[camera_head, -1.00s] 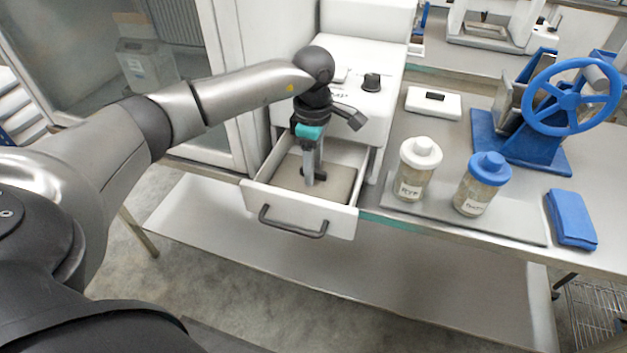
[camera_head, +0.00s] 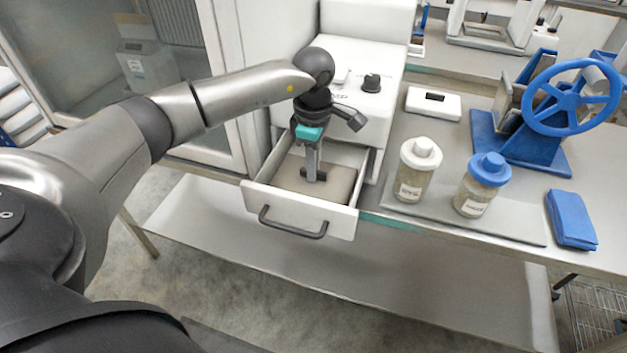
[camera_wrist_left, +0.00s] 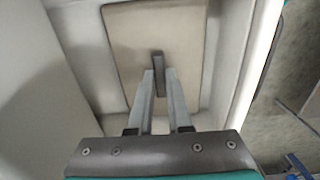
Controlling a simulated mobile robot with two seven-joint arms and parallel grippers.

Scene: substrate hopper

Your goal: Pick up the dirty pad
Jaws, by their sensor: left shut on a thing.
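The dirty pad (camera_head: 338,184) is a flat beige-brown rectangle inside the open white drawer (camera_head: 285,209). It has a dark upright grip on its top. In the left wrist view the pad (camera_wrist_left: 129,52) fills much of the drawer, and the dark grip (camera_wrist_left: 158,62) stands between my fingertips. My left gripper (camera_head: 312,172) points down into the drawer and is shut on the pad's grip. Whether the pad's underside touches the drawer floor is hidden. My right gripper is out of view.
The drawer walls stand close around the pad, with a dark handle (camera_head: 292,224) in front. A white-lidded jar (camera_head: 416,170) and a blue-lidded jar (camera_head: 481,187) stand on a tray to the right. Beyond are a folded blue cloth (camera_head: 571,219) and a blue-wheeled press (camera_head: 522,145).

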